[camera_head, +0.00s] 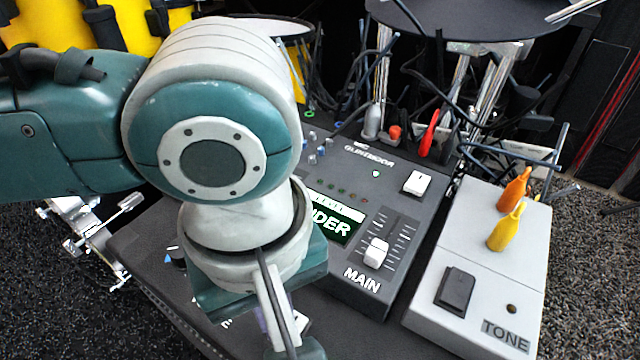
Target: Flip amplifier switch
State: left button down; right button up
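A dark grey amplifier-like unit (342,283) marked MAIN has a green display (330,219), a white slider (376,252) and a white switch (417,183). A light grey box (437,325) marked TONE stands to its right with a dark rocker switch (456,290). I cannot tell which of these the task means. My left arm comes in from the left and covers the left part of the dark surface. My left gripper (285,325) points down at the bottom edge, beside a small, mostly hidden white part. Its fingertips are not clearly seen. My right gripper is out of view.
Orange and yellow plugs (506,227) stand up from the TONE box. Red and grey plugs with cables (428,135) rise behind the dark unit. A black round pad (460,18) on metal stands is at the back. Dark speckled carpet (590,260) is clear at right.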

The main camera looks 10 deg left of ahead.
pick_arm(q)
jog(key=shift+f+b, duration=0.35)
jog(key=shift+f, duration=0.6)
dwell(0.8)
jog(key=shift+r, duration=0.1)
notch_tip(320, 180, up, 7)
jog(key=p, duration=1)
dwell(0.3)
